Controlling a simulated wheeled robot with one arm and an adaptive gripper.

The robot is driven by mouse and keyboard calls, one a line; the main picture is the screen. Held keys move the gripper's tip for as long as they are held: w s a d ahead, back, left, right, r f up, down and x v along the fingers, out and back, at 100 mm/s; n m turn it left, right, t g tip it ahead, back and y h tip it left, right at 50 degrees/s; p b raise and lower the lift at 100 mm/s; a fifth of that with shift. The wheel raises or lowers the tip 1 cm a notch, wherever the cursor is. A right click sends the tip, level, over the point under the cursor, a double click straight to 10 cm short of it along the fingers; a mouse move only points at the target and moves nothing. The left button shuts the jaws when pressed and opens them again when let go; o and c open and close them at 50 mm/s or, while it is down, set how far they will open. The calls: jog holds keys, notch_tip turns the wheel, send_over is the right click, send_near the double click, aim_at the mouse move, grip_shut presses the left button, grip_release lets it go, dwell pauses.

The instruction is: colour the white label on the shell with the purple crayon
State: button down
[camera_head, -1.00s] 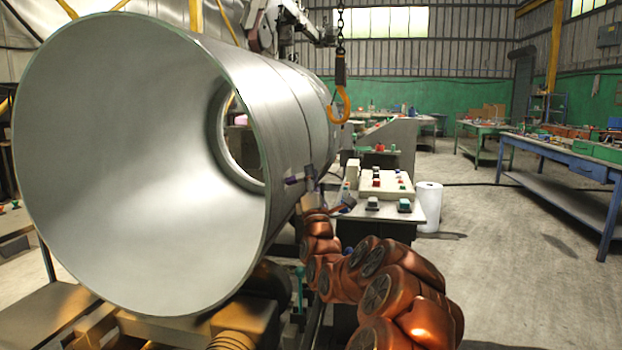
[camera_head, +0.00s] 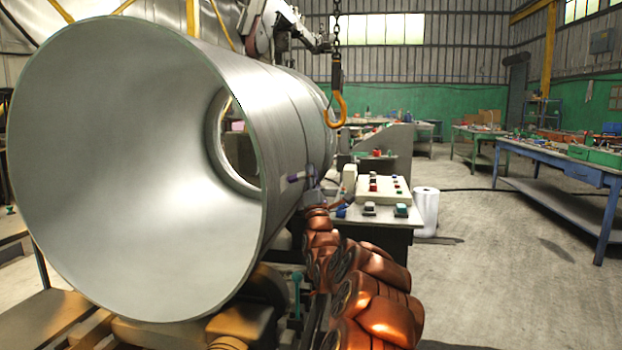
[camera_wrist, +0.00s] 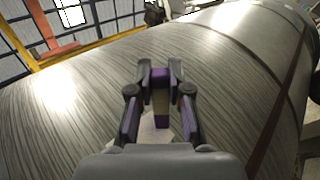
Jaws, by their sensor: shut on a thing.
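The shell (camera_head: 285,125) is a large grey metal cylinder lying on its side, its open end facing the head camera. In the wrist view its curved wall (camera_wrist: 75,110) fills most of the picture. My gripper (camera_wrist: 160,80) is shut on the purple crayon (camera_wrist: 160,75), which shows between the fingertips above a tan-brown part. A pale patch, seemingly the white label (camera_wrist: 147,133), shows on the shell between the fingers, partly hidden by them. In the head view my gripper (camera_head: 305,178) is close against the shell's right side. I cannot tell whether the crayon tip touches the label.
A control desk (camera_head: 382,190) with buttons stands just right of my arm. An orange hook (camera_head: 340,108) hangs on a chain above. A white roll (camera_head: 426,210) stands on the floor by the desk. A blue workbench (camera_head: 560,170) is at the right, with clear floor before it.

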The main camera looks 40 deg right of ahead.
jog(key=shift+w+d+f, duration=0.1)
jog(key=shift+w+d, duration=0.3)
jog(key=shift+d, duration=0.15)
jog(key=shift+f+b, duration=0.1)
jog(key=shift+b, duration=0.45)
jog(key=shift+s+a+b, duration=2.5)
jog(key=shift+a+b, duration=1.05)
jog(key=shift+a, duration=0.05)
jog(key=shift+w+d+r+b, duration=0.1)
jog(key=shift+w+d+r, duration=0.1)
jog(key=shift+w+d, duration=0.85)
jog(key=shift+w+d+r+b, duration=0.1)
jog(key=shift+w+d+r, duration=0.15)
jog(key=shift+w+d, duration=0.75)
jog(key=shift+w+d+r+b, duration=0.15)
jog(key=shift+w+d, duration=0.35)
jog(key=shift+d, duration=1)
jog(key=shift+b, duration=0.3)
